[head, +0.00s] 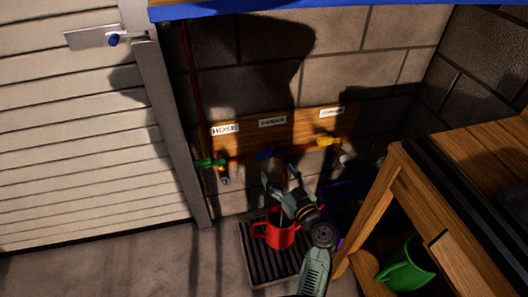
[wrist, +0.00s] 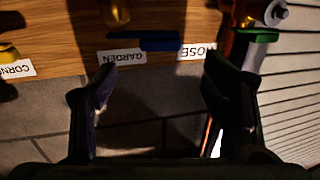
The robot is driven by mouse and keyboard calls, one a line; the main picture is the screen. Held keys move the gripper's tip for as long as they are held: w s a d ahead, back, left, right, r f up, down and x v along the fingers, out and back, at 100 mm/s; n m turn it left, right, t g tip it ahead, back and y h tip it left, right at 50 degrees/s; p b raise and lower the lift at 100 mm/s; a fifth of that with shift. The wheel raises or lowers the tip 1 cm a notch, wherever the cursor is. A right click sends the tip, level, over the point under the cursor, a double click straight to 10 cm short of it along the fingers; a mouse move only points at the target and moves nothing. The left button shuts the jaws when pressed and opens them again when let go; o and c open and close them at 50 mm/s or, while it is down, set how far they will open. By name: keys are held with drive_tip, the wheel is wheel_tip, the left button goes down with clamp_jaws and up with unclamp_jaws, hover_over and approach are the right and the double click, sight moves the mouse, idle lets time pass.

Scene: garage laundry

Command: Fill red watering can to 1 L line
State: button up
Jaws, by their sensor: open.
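The red watering can (head: 277,236) stands upright on a black ribbed tray (head: 258,273) under the taps. Its inside and any 1 L line are hidden or too small to read. Three tap handles sit on the wooden wall board: green (head: 210,162) by HOSE, blue (head: 265,155) by GARDEN, yellow (head: 328,142) at the right. My gripper (head: 281,176) is above the can, just below the blue handle. In the wrist view my open gripper (wrist: 160,68) has its fingers apart and empty, with the blue handle (wrist: 160,43) between and beyond them. I cannot tell whether water flows.
A wooden bench (head: 395,170) stands at the right. A green can (head: 406,266) is on its lower shelf, and a dark purple crate (head: 343,197) is by the wall. A pale slatted door (head: 80,150) fills the left. The floor (head: 110,262) at front left is clear.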

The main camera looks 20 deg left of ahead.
sight(265, 156)
drive_tip(key=p+x, duration=0.2)
drive_tip(key=x, duration=0.7)
drive_tip(key=shift+r, duration=0.15)
drive_tip(key=shift+w+a, duration=0.45)
drive_tip(key=shift+a, duration=0.15)
drive_tip(key=shift+c, duration=0.2)
clamp_jaws()
